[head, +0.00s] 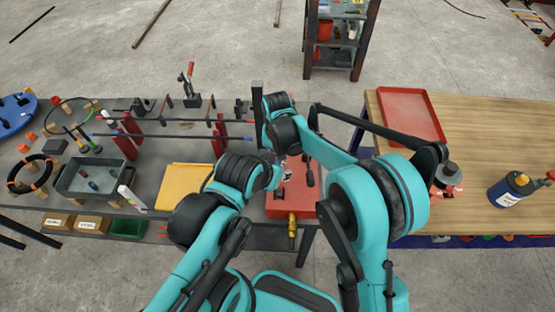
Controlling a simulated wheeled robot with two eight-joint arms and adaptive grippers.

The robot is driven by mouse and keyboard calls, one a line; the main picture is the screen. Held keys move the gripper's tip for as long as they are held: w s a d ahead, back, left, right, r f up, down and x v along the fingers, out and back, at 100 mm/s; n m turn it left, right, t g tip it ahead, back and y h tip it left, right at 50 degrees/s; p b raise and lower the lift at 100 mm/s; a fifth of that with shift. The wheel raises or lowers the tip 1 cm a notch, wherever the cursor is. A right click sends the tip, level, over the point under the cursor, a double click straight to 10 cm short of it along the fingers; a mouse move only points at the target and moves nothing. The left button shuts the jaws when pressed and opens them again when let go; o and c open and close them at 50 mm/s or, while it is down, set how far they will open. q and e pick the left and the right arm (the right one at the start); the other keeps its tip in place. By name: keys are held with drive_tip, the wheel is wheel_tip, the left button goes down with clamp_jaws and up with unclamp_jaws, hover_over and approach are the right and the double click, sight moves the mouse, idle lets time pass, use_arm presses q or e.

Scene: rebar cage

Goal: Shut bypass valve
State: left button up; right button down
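A red unit (285,203) sits at the right end of the dark workbench, with a brass fitting (292,226) on its front side. A dark lever-like part (309,176) stands above its right side. I cannot tell for sure which part is the bypass valve or how its handle is turned. My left arm reaches over the bench to the red unit's left side. Small metallic parts at its end, probably my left gripper (286,165), show above the unit; the fingers are too small and covered to read. My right arm bends over the unit and hides part of it; its gripper does not show.
Left on the bench are a yellow sheet (183,187), a grey tray (97,179) and rods on red stands. A shelf (338,40) stands behind.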

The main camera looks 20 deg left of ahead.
drive_tip(key=c, duration=1.5)
unclamp_jaws()
wheel_tip(320, 180, up, 12)
